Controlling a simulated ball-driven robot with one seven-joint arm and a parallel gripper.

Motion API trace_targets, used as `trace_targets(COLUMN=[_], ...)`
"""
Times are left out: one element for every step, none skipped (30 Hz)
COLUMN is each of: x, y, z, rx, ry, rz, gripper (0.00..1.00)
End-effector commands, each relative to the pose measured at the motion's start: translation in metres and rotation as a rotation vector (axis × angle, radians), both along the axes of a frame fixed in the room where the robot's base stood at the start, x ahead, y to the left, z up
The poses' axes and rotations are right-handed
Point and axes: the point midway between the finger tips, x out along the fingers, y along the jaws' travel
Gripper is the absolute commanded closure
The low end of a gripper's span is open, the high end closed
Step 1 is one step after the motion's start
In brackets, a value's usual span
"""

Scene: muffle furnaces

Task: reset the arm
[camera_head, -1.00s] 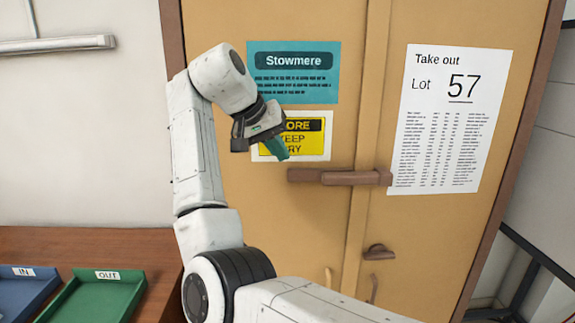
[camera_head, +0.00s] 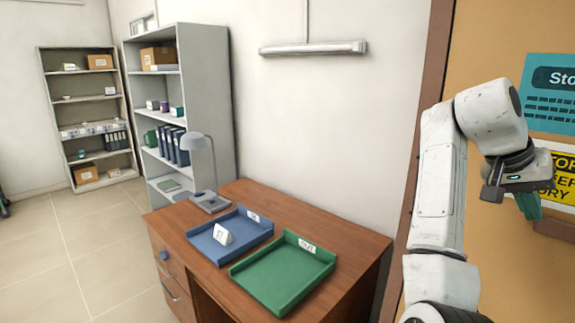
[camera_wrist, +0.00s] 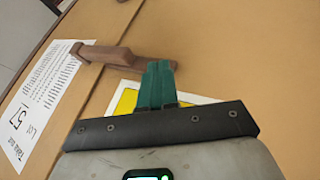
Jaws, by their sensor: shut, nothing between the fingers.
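My arm rises at the right of the head view, folded over at the top. My gripper (camera_head: 528,208) hangs down in front of the tan cabinet (camera_head: 462,62) at the right edge. In the wrist view my gripper (camera_wrist: 158,72) shows its green fingers pressed together with nothing between them. Beyond the fingers are the cabinet's front (camera_wrist: 215,35), its brown latch bar (camera_wrist: 120,57) and part of a yellow sign (camera_wrist: 125,101). The white "Lot 57" sheet (camera_wrist: 42,105) is at the left of the wrist view.
Grey shelves (camera_head: 208,90) stand behind. Tiled floor (camera_head: 95,240) is clear at left.

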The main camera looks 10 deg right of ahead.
Motion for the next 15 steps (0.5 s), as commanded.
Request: trace_targets(x=[-0.002, -0.002, -0.004, -0.005, -0.007, -0.01, -0.012, -0.015, -0.019, -0.023, -0.027, -0.033, -0.037, -0.042, -0.049], y=[0.001, 0.002, 0.004, 0.005, 0.007, 0.009, 0.011, 0.013, 0.017, 0.019, 0.022, 0.026, 0.03, 0.034, 0.039], z=[-0.026, -0.04, -0.06, -0.074, -0.089, -0.108, -0.122, -0.135, -0.154, -0.167, -0.181, -0.198, -0.211, -0.224, -0.24], rx=[0.0, 0.002, 0.003, 0.005, 0.007, 0.01, 0.013, 0.018, 0.023, 0.028, 0.034, 0.042, 0.049, 0.056, 0.068], ry=[0.013, 0.017, 0.022, 0.025, 0.028, 0.031, 0.034, 0.037, 0.041, 0.044, 0.046, 0.052, 0.054, 0.057, 0.061], rz=[0.02, 0.036, 0.06, 0.079, 0.098, 0.124, 0.143, 0.164, 0.192, 0.214, 0.235, 0.263, 0.286, 0.309, 0.338], gripper=[1.0, 1.0, 1.0, 1.0, 1.0, 1.0, 1.0, 1.0, 1.0, 1.0, 1.0, 1.0, 1.0, 1.0, 1.0])
